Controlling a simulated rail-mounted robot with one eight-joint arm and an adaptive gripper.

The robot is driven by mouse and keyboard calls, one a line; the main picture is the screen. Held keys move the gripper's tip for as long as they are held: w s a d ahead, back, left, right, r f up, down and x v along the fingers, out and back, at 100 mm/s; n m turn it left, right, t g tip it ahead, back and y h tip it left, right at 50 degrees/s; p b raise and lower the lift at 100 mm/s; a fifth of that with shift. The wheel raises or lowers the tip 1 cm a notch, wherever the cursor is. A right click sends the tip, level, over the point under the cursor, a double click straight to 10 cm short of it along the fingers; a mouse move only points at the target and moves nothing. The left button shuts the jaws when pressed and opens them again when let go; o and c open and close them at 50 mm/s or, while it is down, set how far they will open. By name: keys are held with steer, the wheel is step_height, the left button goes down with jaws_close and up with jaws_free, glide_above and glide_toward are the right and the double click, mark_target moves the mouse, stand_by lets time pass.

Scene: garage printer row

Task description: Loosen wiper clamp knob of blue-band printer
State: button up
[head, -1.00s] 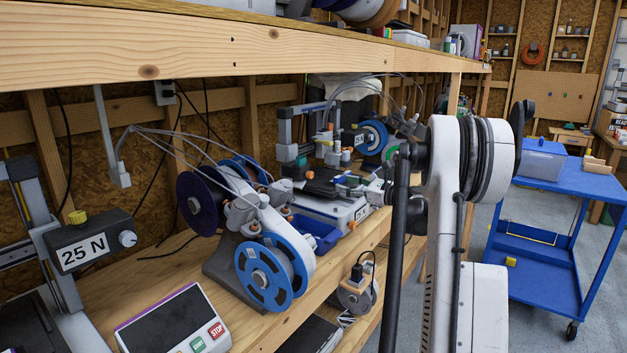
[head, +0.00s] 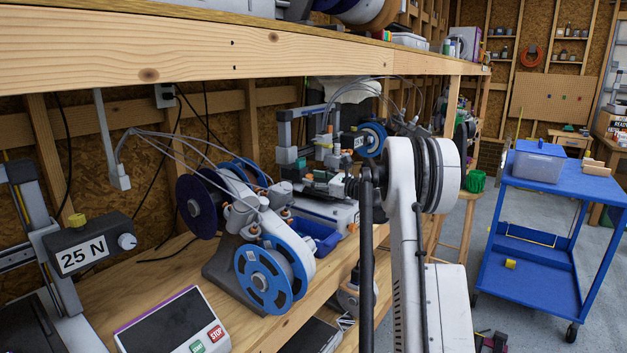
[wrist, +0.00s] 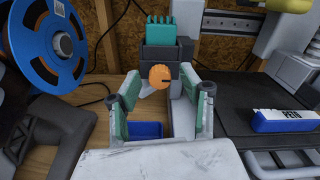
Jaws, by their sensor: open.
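In the wrist view an orange knob (wrist: 160,76) with a small dark pin sits on a dark grey clamp block (wrist: 158,55). A teal comb-like wiper (wrist: 162,30) stands up from the block. My gripper (wrist: 160,88) is open, with one green-padded finger to each side of the knob's line. The knob appears centred between the fingertips, and no contact shows. How far the tips are from it I cannot tell. In the head view my arm hides much of the printer (head: 352,142), and the knob cannot be made out there.
In the wrist view a blue spool (wrist: 48,38) is close on the left and a blue PETG block (wrist: 284,120) lies on the dark bed at right. A blue bin (wrist: 147,130) is below the knob. A blue cart (head: 533,210) stands on the floor at right.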

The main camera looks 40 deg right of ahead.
steer(key=shift+c, duration=0.4)
jaws_close()
steer(key=shift+n, duration=0.3)
steer(key=n+b, duration=0.2)
steer(key=n, duration=0.1)
steer(key=shift+n, duration=0.4)
steer(key=n+b, duration=0.1)
steer(key=n, duration=0.3)
steer(key=n+b, duration=0.1)
steer(key=n, duration=0.4)
steer(key=shift+n+b, duration=0.3)
steer(key=shift+n, duration=2)
